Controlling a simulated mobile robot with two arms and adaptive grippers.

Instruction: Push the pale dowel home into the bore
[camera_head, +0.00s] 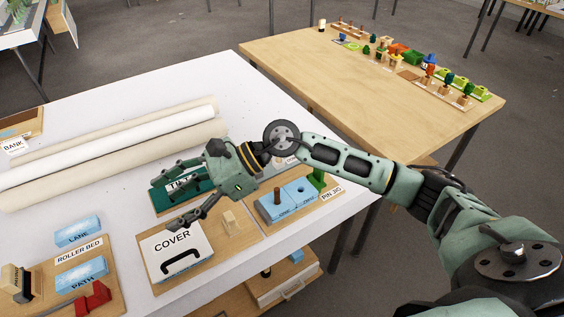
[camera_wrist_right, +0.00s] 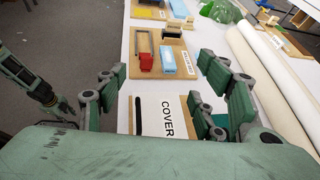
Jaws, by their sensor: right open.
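The pin jig (camera_head: 323,199) is a wooden board at the table's right edge with two light blue blocks. A brown dowel (camera_head: 277,196) stands upright in the left block. The right block (camera_head: 300,192) has a dark round bore in its top. A small pale wooden piece (camera_head: 229,218) stands beside the cover board; I cannot tell whether it is the pale dowel. My right gripper (camera_head: 166,204) is open and empty above the table, between the tilt and cover boards, left of the jig. It also shows in the wrist view (camera_wrist_right: 157,82). My left gripper (camera_wrist_right: 58,108) shows small at the left there.
The white COVER plate (camera_head: 174,252) with a black handle lies below my right gripper. A green TILT plate (camera_head: 190,194) is behind it. Long rolls (camera_head: 110,150) lie at the back left. The roller bed (camera_head: 78,250) is at the left. A second table (camera_head: 340,80) stands behind.

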